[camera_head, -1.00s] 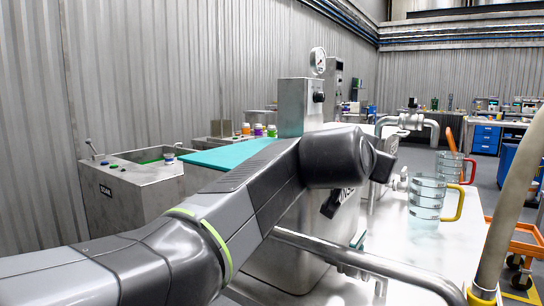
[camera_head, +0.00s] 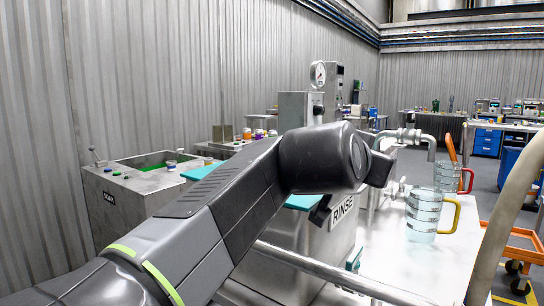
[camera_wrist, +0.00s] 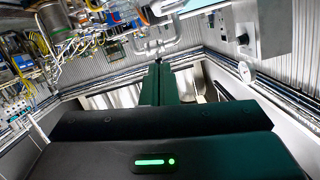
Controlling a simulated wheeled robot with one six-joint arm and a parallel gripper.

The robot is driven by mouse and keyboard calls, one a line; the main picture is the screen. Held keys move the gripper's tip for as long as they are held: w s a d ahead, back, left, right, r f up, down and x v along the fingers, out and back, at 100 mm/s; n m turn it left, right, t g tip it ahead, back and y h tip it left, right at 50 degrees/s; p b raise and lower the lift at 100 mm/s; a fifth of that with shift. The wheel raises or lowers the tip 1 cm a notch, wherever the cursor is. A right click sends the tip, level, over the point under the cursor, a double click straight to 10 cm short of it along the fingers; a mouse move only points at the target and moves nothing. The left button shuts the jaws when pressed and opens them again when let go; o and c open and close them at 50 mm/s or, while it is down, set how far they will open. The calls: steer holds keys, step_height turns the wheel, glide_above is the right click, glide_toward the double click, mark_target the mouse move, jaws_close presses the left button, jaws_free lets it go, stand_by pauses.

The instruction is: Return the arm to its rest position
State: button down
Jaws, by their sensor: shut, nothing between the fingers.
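My arm reaches from the lower left across the head view, with its elbow in front of the steel rinse machine (camera_head: 342,211) marked RINSE. My gripper is hidden behind the arm in the head view. In the wrist view my gripper (camera_wrist: 158,68) shows at the middle, its two dark fingers together with nothing between them. It points toward the far wall and pipes, and the picture is tilted.
A jug with a yellow handle (camera_head: 424,214) and one with a red handle (camera_head: 448,177) stand on the white counter (camera_head: 440,262) at right. A steel box with a green inside (camera_head: 130,200) stands at left. A thick beige hose (camera_head: 508,215) crosses the right side.

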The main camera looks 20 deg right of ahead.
steer(key=shift+p+v, duration=0.3)
steer(key=shift+v, duration=1.8)
steer(key=shift+r, duration=0.1)
steer(key=w+d+f+b, duration=0.5)
steer(key=w+d+f, duration=0.1)
steer(key=d, duration=0.1)
steer(key=shift+d+f, duration=0.25)
steer(key=shift+d, duration=0.15)
steer(key=shift+w, duration=0.1)
